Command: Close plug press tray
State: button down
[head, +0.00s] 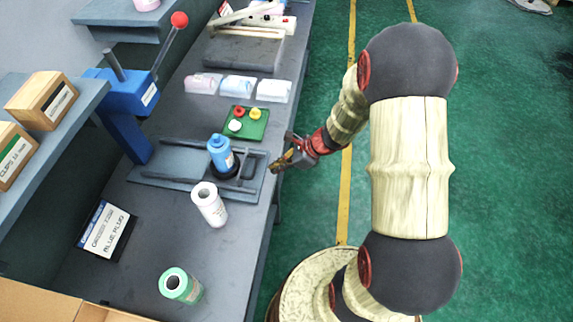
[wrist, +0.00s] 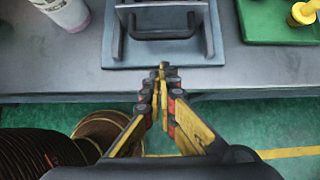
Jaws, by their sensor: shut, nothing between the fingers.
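The plug press (head: 135,105) is a blue stand with a red-knobbed lever, at the back of the bench in the head view. Its grey base plate (head: 150,177) runs from the press toward the bench's front edge. The tray (head: 246,172) is at the front end of that base, out from beneath the press. A blue bottle (head: 220,152) stands upright in a dark round holder on it. The tray's dark U-shaped handle (wrist: 162,34) faces me in the wrist view. My gripper (wrist: 161,69) is shut and empty, its tips just in front of the handle, apparently apart from it.
A white roll-like container (head: 209,205) stands beside the base, with a green one (head: 180,286) nearer. A green board (head: 245,123) with coloured pieces lies on the other side. Colored packs (head: 238,87) lie beyond. The floor beside the bench (head: 310,220) is open.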

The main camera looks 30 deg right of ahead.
jog(key=shift+w+a+f, duration=0.2)
jog(key=shift+w+a, duration=0.35)
jog(key=shift+a, duration=0.25)
jog(key=shift+w+a+f, duration=0.15)
jog(key=shift+w+a, duration=0.4)
jog(key=shift+a, duration=0.2)
jog(key=shift+a, duration=0.15)
jog(key=w+a, duration=0.4)
jog(key=a, duration=0.2)
jog(key=w+a, duration=0.5)
jog(key=a, duration=0.1)
jog(key=w+a, duration=0.4)
jog(key=a, duration=0.2)
jog(key=shift+w+a, duration=0.1)
jog(key=shift+w, duration=0.1)
